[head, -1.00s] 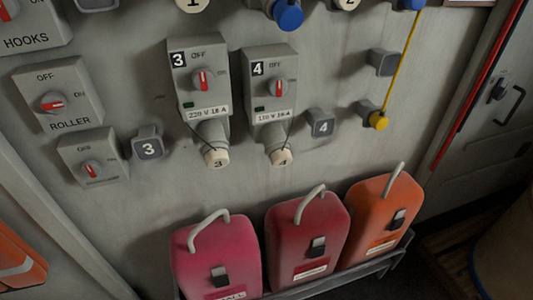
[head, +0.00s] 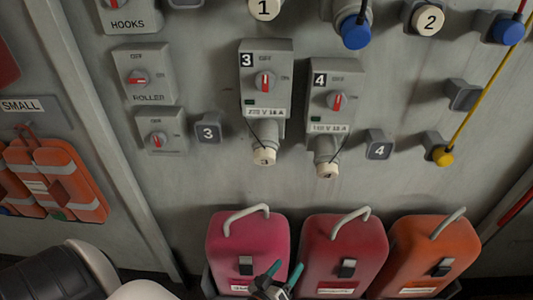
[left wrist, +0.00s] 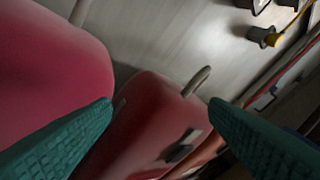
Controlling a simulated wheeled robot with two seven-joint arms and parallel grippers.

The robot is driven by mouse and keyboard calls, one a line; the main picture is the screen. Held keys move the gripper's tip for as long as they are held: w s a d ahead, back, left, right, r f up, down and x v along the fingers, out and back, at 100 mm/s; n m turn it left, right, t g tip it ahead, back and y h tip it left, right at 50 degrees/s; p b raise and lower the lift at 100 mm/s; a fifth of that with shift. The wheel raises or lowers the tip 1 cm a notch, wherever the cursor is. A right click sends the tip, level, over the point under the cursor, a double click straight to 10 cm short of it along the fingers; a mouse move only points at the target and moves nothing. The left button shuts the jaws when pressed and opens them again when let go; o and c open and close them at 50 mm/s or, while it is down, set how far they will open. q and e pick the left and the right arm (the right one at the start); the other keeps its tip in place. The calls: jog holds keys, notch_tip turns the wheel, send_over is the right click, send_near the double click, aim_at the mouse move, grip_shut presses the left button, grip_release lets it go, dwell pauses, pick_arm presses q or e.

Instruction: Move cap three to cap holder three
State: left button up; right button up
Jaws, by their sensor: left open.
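Cap three (head: 264,156) is a cream cap marked 3. It sits on the end of the socket under switch box 3 (head: 265,75), with a thin dark cord beside it. Cap holder three (head: 208,130) is a dark square block marked 3 on the wall, left of the cap, and looks empty. My left gripper (head: 281,274) is open and empty, low in the head view in front of the red cases and well below the cap. Its teal fingers (left wrist: 160,125) spread wide in the left wrist view, with cases behind them. My right gripper is not in view.
A pink case (head: 247,238), a red case (head: 343,250) and an orange case (head: 430,245) stand in a rack below. Switch box 4 (head: 335,95), cap four (head: 326,170) and cap holder four (head: 379,145) are to the right. A yellow cable (head: 482,80) hangs further right.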

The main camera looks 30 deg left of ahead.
pick_arm(q)
notch_tip(320, 180, up, 17)
jog(key=w+a+n+t+y, duration=0.1)
jog(key=a+n+t+y, duration=0.3)
jog(key=n, duration=0.4)
jog(key=n+g+y+p, duration=0.2)
jog(key=n+y, duration=0.6)
jog(key=n, duration=0.1)
send_near(265, 162)
jog(key=shift+r, duration=0.1)
jog(key=shift+w+a, duration=0.1)
jog(key=p+x, duration=0.1)
jog(key=x, duration=0.6)
jog(key=shift+r+p, duration=0.1)
jog(key=shift+p, duration=0.25)
jog(key=shift+p+x, duration=0.3)
jog(key=shift+x, duration=0.65)
